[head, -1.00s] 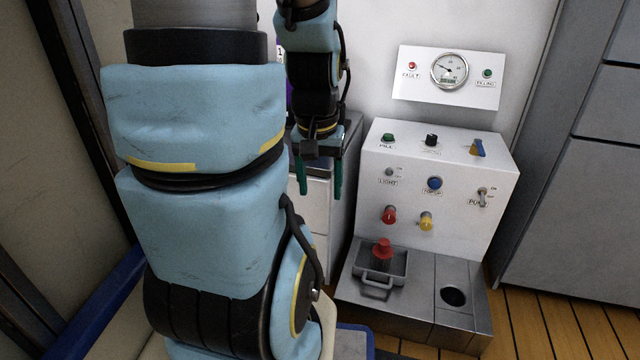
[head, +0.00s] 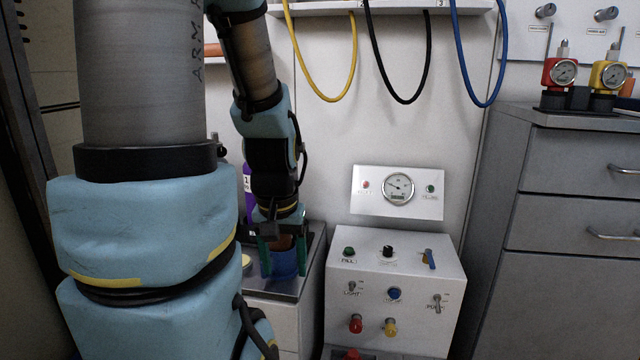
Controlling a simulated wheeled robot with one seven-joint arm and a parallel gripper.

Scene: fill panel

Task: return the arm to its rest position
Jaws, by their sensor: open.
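My gripper (head: 282,258) points down at the end of my blue arm, left of the white fill panel. Its green fingers are apart. In the picture it overlaps a blue container (head: 284,262) on the grey-topped cabinet; I cannot tell the depth between them. Something brown shows between the fingers; whether it touches them is unclear. My large arm links cover the left side of the view.
The fill panel (head: 440,283) with knobs and switches stands right of my gripper, below a gauge plate (head: 364,205). Yellow (head: 352,72), black and blue hoses hang above. Grey drawers (head: 570,180) bearing red and yellow gauge units stand at right.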

